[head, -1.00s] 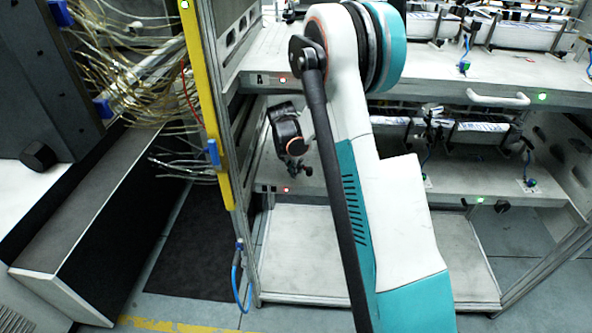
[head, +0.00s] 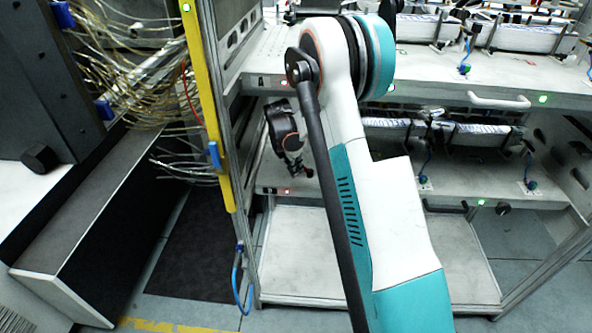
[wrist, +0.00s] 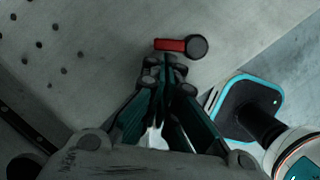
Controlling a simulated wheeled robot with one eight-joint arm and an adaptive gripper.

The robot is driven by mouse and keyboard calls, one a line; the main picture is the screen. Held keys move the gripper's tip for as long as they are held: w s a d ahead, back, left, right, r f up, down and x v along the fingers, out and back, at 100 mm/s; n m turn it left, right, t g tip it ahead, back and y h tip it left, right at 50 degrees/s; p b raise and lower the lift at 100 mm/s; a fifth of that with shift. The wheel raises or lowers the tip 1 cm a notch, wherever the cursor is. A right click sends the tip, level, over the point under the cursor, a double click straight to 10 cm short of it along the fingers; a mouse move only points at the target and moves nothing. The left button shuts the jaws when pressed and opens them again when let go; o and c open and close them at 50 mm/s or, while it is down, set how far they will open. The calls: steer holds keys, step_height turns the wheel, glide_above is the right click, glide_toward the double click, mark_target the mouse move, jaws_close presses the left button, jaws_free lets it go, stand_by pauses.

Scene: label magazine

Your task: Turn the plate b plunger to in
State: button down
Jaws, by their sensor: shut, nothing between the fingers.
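In the wrist view a short red bar with a dark round knob (wrist: 180,46) stands out against a grey metal surface. It may be the plate b plunger. My gripper (wrist: 166,64) is shut and empty, with its fingertips just below the red bar; I cannot tell whether they touch it. In the head view my gripper (head: 297,167) is at the left front of the lower shelf (head: 385,191), the apparent plate b. The plunger is not clear there, being small and close behind the gripper.
The upper shelf (head: 440,83) overhangs the lower one and has a front handle (head: 499,101). A yellow post (head: 206,105) and loose cables (head: 140,80) stand left of the arm. A black handle (head: 446,207) and a black knob (head: 503,208) are at the lower shelf's right front.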

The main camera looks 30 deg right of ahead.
steer(key=shift+w+d+m, duration=0.1)
steer(key=shift+m, duration=0.2)
steer(key=shift+w+d, duration=0.15)
steer(key=shift+w, duration=0.15)
steer(key=shift+s, duration=0.2)
stand_by(0.4)
